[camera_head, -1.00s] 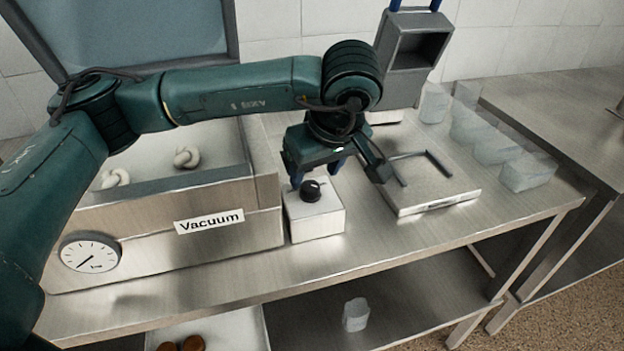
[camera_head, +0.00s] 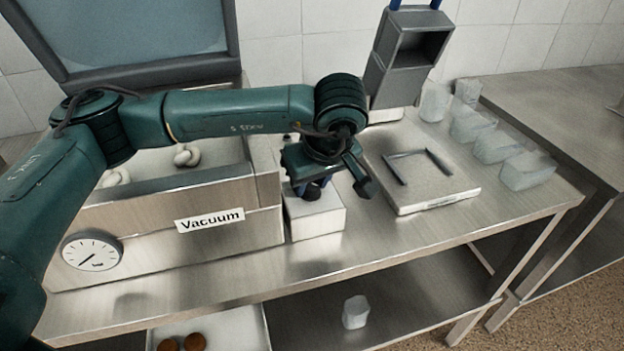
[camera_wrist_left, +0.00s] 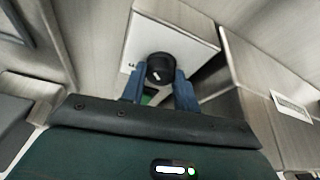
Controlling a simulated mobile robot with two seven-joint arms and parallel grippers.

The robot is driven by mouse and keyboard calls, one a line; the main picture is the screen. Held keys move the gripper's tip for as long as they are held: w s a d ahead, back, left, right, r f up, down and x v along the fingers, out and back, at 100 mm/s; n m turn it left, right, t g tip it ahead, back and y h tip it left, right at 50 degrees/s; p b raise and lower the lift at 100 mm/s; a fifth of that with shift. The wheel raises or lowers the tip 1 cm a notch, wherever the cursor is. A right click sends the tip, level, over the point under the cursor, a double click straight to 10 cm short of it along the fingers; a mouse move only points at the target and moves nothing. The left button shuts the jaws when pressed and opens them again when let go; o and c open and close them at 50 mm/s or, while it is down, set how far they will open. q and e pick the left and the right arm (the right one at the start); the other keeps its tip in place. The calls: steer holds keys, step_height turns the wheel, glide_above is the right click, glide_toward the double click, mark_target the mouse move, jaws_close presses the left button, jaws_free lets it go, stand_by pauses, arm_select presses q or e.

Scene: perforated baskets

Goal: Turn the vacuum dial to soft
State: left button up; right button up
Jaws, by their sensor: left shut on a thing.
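The dial is a black knob (camera_head: 312,192) on top of a small white box (camera_head: 318,221), just right of the steel vacuum machine (camera_head: 160,215) with its "Vacuum" label. My left gripper (camera_head: 308,188) is over the box with its blue fingers down at the knob. In the left wrist view the knob (camera_wrist_left: 160,69) sits between the blue fingers (camera_wrist_left: 160,88), and the gripper is shut on it. A short white mark shows on the knob's top. I cannot read any setting marks on the box. My right gripper is not in view.
A round gauge (camera_head: 92,250) is on the machine's front. A flat device with a grey bracket (camera_head: 430,180) stands right of the box. Several clear containers (camera_head: 494,147) stand at the back right. The table's front strip (camera_head: 300,275) is clear.

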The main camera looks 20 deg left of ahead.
arm_select(q)
steer(key=c, duration=0.3)
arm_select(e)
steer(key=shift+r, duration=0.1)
